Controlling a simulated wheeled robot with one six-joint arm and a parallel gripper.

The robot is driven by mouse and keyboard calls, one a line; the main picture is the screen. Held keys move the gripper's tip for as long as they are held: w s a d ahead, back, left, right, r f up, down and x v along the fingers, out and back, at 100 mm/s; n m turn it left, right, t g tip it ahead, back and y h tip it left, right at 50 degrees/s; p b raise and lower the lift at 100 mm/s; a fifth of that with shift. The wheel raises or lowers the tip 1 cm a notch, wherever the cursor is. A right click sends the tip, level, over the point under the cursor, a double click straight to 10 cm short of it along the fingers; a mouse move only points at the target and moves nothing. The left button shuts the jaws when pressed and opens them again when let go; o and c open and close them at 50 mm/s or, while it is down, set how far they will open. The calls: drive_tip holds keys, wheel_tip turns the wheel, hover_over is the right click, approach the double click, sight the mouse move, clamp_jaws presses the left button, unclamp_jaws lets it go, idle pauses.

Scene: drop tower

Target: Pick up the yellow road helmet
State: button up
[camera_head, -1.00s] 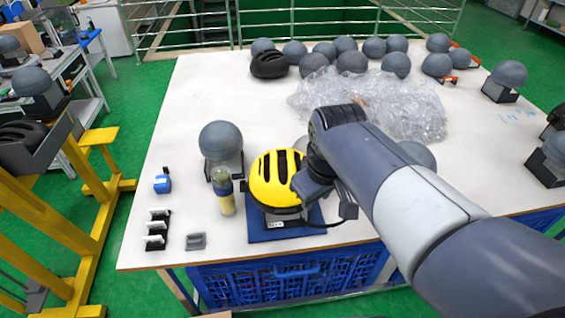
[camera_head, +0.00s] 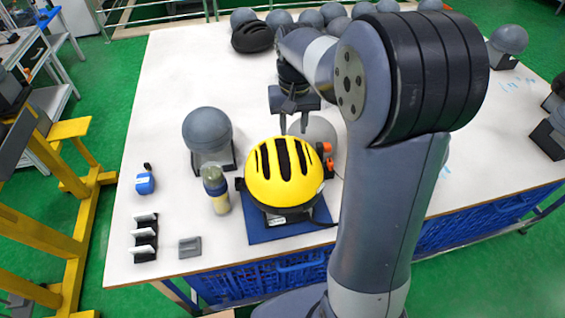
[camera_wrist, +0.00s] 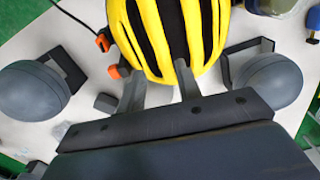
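The yellow road helmet (camera_head: 262,186) with black vents sits on a grey head form on a blue mat (camera_head: 262,234) near the front edge of the table. In the wrist view the helmet (camera_wrist: 203,45) fills the top middle, just beyond my fingers.
A black helmet (camera_head: 252,37) lies at the back. The table's left side (camera_head: 150,120) is mostly clear.

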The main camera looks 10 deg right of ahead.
sight(292, 146)
drive_tip(key=shift+s+a+f+p, duration=0.1)
drive_tip(key=shift+f+p, duration=0.25)
drive_tip(key=shift+f, duration=1.1)
drive_tip(key=shift+s+a+f+p, duration=0.1)
drive_tip(key=shift+f+p, duration=0.2)
drive_tip(key=shift+f, duration=1.15)
clamp_jaws()
drive_tip(key=shift+w, duration=0.1)
